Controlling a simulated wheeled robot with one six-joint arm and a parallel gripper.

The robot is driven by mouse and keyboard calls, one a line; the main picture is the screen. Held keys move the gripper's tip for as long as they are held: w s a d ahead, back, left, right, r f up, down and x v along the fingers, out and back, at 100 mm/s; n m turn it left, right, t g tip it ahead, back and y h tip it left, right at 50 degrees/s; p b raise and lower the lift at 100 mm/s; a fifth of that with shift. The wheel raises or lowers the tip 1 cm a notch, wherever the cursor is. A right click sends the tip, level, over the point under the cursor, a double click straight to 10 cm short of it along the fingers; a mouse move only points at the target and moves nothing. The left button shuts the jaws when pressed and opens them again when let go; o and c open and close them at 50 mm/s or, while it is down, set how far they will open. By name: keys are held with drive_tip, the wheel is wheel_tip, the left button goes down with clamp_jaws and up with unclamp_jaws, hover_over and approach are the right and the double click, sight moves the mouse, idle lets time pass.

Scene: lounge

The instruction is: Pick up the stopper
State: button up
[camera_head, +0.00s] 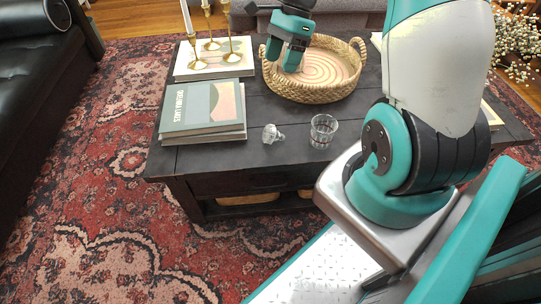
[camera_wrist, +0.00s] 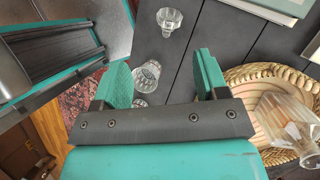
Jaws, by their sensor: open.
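The stopper (camera_head: 272,134) is a small clear glass piece lying near the front edge of the dark table (camera_head: 225,158), between the books and a tumbler. In the wrist view the stopper (camera_wrist: 168,20) shows near the top, beyond the fingertips. My gripper (camera_head: 283,55) is over the wicker tray towards the back of the table, well apart from the stopper. In the wrist view my gripper (camera_wrist: 163,72) is open, with nothing between its teal fingers.
A glass tumbler (camera_head: 323,130) stands right of the stopper. Stacked books (camera_head: 203,106) lie to the left. The round wicker tray (camera_head: 312,93) is behind; a clear glass vessel (camera_wrist: 287,122) shows over it. Brass candlesticks (camera_head: 194,50) stand at back left.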

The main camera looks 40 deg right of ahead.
sight(271, 131)
drive_tip(key=d+f+m+b, duration=0.2)
drive_tip(key=d+f+m, duration=0.15)
drive_tip(key=f, duration=0.35)
drive_tip(key=b+x, duration=0.5)
drive_tip(key=x, duration=0.5)
drive_tip(key=shift+s+a+f, duration=0.15)
drive_tip(key=shift+a+f, duration=0.1)
drive_tip(key=shift+f, duration=0.05)
drive_tip(key=b+x, duration=0.1)
drive_tip(key=x, duration=0.1)
drive_tip(key=b+x, duration=0.2)
drive_tip(key=x, duration=0.1)
drive_tip(key=shift+a+f+b, duration=0.1)
drive_tip(key=shift+a+b, duration=0.2)
drive_tip(key=shift+a, duration=0.25)
drive_tip(key=c, duration=0.6)
